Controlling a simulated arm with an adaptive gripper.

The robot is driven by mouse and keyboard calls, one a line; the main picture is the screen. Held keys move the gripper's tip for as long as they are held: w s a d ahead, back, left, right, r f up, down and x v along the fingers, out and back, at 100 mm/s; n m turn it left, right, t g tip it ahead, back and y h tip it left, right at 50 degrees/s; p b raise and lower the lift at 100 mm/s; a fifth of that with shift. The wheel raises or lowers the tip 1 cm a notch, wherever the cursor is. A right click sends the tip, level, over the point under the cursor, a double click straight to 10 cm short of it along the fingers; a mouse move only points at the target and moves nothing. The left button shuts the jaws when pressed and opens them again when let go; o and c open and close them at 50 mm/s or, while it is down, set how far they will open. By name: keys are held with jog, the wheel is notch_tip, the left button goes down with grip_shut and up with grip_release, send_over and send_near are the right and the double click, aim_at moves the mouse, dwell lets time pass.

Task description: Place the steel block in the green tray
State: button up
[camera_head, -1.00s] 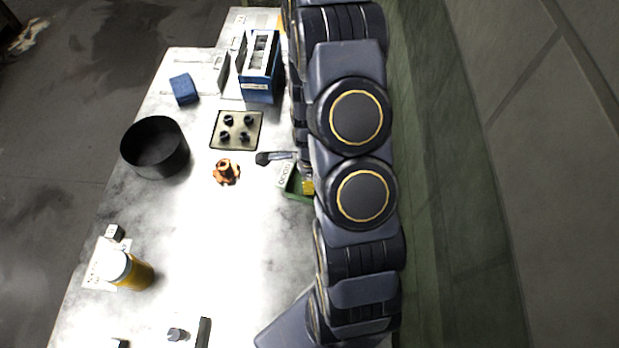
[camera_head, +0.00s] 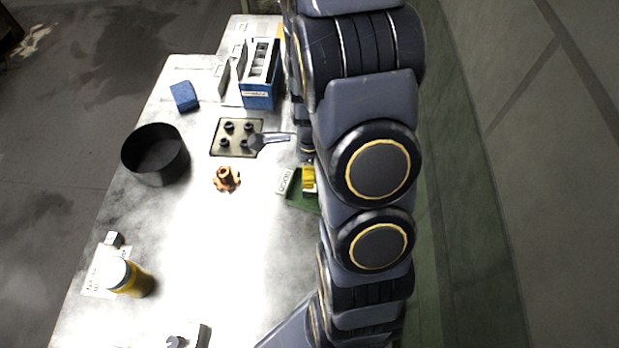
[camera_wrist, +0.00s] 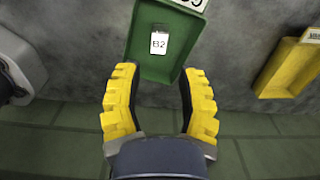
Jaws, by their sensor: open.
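The green tray (camera_wrist: 170,62) lies ahead of my gripper in the wrist view, with a white label card on its upper right edge. A small grey block with a white "B2" label (camera_wrist: 158,42) lies inside it, and looks like the steel block. My gripper (camera_wrist: 160,75) is open, with its yellow-padded fingers apart at the tray's near end and nothing between them. The block is beyond the fingertips, apart from them. In the head view the green tray (camera_head: 304,202) is partly covered by my arm, and the block in it cannot be made out.
A yellow tray (camera_wrist: 290,70) lies to the right in the wrist view. In the head view a copper-coloured part (camera_head: 227,179), a black bowl (camera_head: 155,165), a plate with several dark pegs (camera_head: 216,150), a blue-and-white box (camera_head: 258,97) and an orange bottle (camera_head: 137,280) stand on the table.

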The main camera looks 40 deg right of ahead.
jog(key=s+a+r+n, duration=0.3)
jog(key=a+r+n, duration=0.7)
jog(key=r+n, duration=0.3)
jog(key=s+a+r+n+g, duration=0.1)
jog(key=s+a+r+n, duration=0.4)
jog(key=n, duration=0.9)
jog(key=s+r, duration=0.3)
jog(key=s, duration=0.2)
jog(key=shift+s+a+r+g, duration=0.15)
jog(key=shift+s+r+g, duration=0.15)
jog(key=shift+r, duration=0.1)
